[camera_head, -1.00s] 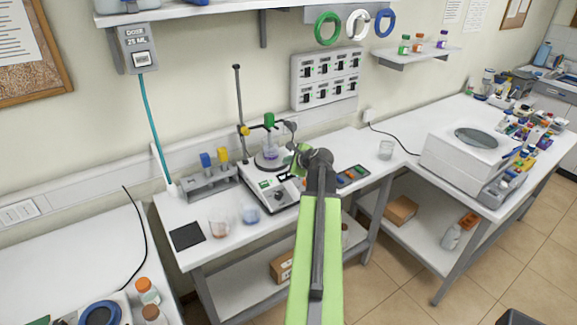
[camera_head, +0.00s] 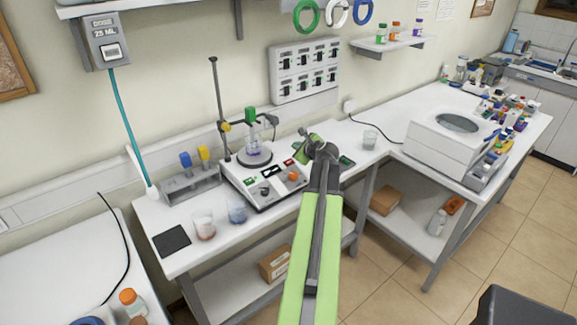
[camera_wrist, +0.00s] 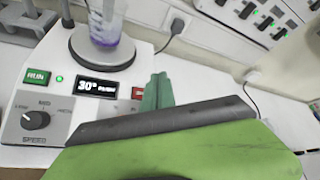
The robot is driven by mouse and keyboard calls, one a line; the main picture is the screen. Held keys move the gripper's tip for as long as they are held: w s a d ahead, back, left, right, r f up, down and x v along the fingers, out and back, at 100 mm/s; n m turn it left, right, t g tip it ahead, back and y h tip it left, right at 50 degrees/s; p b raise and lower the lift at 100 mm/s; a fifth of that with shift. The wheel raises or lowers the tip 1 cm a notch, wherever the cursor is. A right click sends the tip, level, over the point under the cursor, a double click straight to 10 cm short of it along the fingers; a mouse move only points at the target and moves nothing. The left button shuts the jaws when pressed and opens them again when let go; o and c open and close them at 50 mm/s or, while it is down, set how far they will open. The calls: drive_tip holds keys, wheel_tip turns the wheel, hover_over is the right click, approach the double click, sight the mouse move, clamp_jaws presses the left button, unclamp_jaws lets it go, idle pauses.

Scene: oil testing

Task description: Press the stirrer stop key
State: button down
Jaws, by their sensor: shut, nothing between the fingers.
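The stirrer (camera_head: 262,186) is a pale box on the left bench, with a round plate and a glass vessel (camera_head: 254,146) on top. Its sloped front has a green RUN key (camera_wrist: 38,77) with a lit green lamp, a dark display with white digits (camera_wrist: 97,88) and a black speed knob (camera_wrist: 36,120). A red key (camera_wrist: 137,93), seemingly the stop key, sits right of the display; my gripper partly hides it in the wrist view. It also shows in the head view (camera_head: 289,162). My green gripper (camera_head: 303,148) is shut and empty, at the stirrer's right edge; contact cannot be told.
A stand rod (camera_head: 219,100) rises behind the stirrer. A rack (camera_head: 191,186) and two beakers (camera_head: 204,225) stand to its left. A large white instrument (camera_head: 450,150) is on the right bench.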

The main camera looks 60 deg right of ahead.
drive_tip(key=f+b, duration=0.1)
drive_tip(key=f, duration=0.1)
drive_tip(key=w+f+b, duration=0.1)
drive_tip(key=f+b, duration=0.1)
drive_tip(key=w+f+b, duration=0.1)
drive_tip(key=f+b, duration=0.1)
drive_tip(key=shift+w+d+f, duration=0.1)
drive_tip(key=shift+d+f, duration=0.1)
drive_tip(key=shift+d, duration=0.15)
idle(1.6)
drive_tip(key=shift+w+f+b, duration=0.15)
drive_tip(key=shift+f+b, duration=0.25)
drive_tip(key=shift+b, duration=0.15)
drive_tip(key=shift+w+d+f+b, duration=0.1)
drive_tip(key=shift+w+f+b, duration=0.05)
drive_tip(key=shift+f+b, duration=0.25)
drive_tip(key=shift+r, duration=0.1)
idle(0.5)
drive_tip(key=shift+s+r+p, duration=0.35)
drive_tip(key=shift+r+p, duration=0.35)
drive_tip(key=shift+p, duration=0.1)
drive_tip(key=shift+r, duration=0.1)
drive_tip(key=r+p, duration=0.1)
drive_tip(key=s+r+p, duration=0.1)
drive_tip(key=r+p, duration=0.2)
drive_tip(key=shift+s+a+r+p, duration=0.25)
drive_tip(key=shift+a+p, duration=0.1)
drive_tip(key=shift+a, duration=0.05)
